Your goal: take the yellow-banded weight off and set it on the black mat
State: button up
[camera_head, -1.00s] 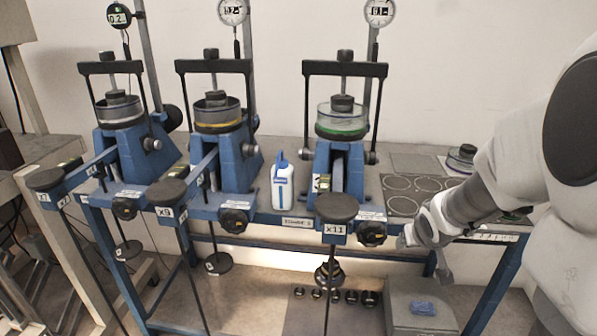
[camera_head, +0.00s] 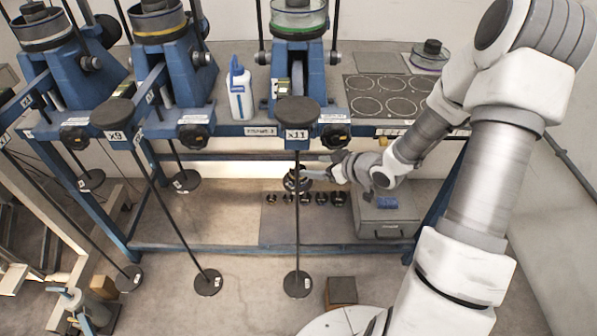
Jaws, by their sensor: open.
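A dark stack of weights (camera_head: 294,181) sits low behind the front rod of the x11 frame, above the back part of the black mat. A small yellowish tint shows on it, but I cannot clearly make out a yellow band or separate the weights. My gripper (camera_head: 314,174) is open and points left, just right of the stack; the fingers are small, and I cannot tell if they touch it. The black mat (camera_head: 279,233) lies flat under the bench, with a row of several small dark weights along its back part.
The x11 rod (camera_head: 297,235) stands in front of the stack and ends in a round plate. A grey case (camera_head: 385,222) with a blue cloth is right of the mat. A brown block (camera_head: 341,291) lies in front. The mat's front part is bare.

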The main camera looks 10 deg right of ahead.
jog(key=w+a+f+b, duration=0.1)
jog(key=f+b, duration=0.1)
jog(key=w+a+f+b, duration=0.1)
jog(key=w+f+b, duration=0.1)
jog(key=w+a+f+b, duration=0.1)
jog(key=f+b, duration=0.1)
jog(key=f, duration=0.1)
jog(key=shift+w+a+b, duration=0.1)
jog(key=shift+w+b, duration=0.2)
jog(key=shift+b, duration=0.05)
jog(key=shift+b+x, duration=0.3)
jog(key=shift+x, duration=0.45)
jog(key=shift+w+r, duration=0.1)
jog(key=c, duration=0.9)
jog(key=o, duration=1)
jog(key=shift+r, duration=0.1)
